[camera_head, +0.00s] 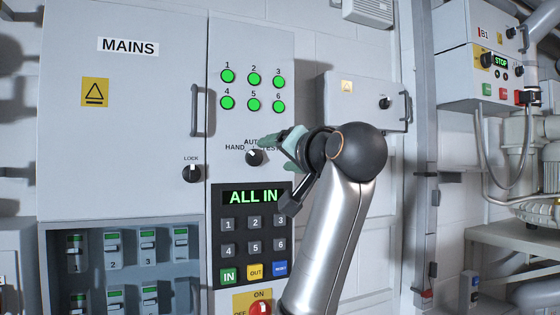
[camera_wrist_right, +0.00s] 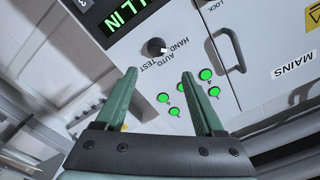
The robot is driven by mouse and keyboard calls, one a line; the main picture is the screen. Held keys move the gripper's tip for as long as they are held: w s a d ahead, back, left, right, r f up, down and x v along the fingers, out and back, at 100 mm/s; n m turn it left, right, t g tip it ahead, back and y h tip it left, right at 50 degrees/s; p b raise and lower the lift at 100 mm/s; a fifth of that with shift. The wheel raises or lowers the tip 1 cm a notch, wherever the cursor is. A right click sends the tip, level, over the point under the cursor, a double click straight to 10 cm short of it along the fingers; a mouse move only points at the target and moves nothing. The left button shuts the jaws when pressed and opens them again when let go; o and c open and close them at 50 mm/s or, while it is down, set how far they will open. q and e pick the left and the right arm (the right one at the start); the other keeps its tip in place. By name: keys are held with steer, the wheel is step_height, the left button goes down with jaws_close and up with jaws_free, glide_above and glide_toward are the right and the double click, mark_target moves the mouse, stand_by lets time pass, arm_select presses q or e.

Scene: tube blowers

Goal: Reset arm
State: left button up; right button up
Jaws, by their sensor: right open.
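My right gripper (camera_head: 284,139) is open and empty, with green fingers, in front of the grey control panel, just right of the black HAND/AUTO/TEST selector knob (camera_head: 255,157). In the right wrist view the open fingers (camera_wrist_right: 159,75) have the knob (camera_wrist_right: 156,47) beyond the gap between their tips. The gripper covers part of the TEST label in the head view. My right arm (camera_head: 340,220) rises from the bottom of the picture. My left gripper is not in view.
Above the knob are several lit green lamps (camera_head: 254,79). Below it are a display (camera_head: 254,197) reading ALL IN and a keypad (camera_head: 254,236). The MAINS door (camera_head: 130,150) is left; a small grey box (camera_head: 362,100) is behind my arm.

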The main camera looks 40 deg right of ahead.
stand_by(0.5)
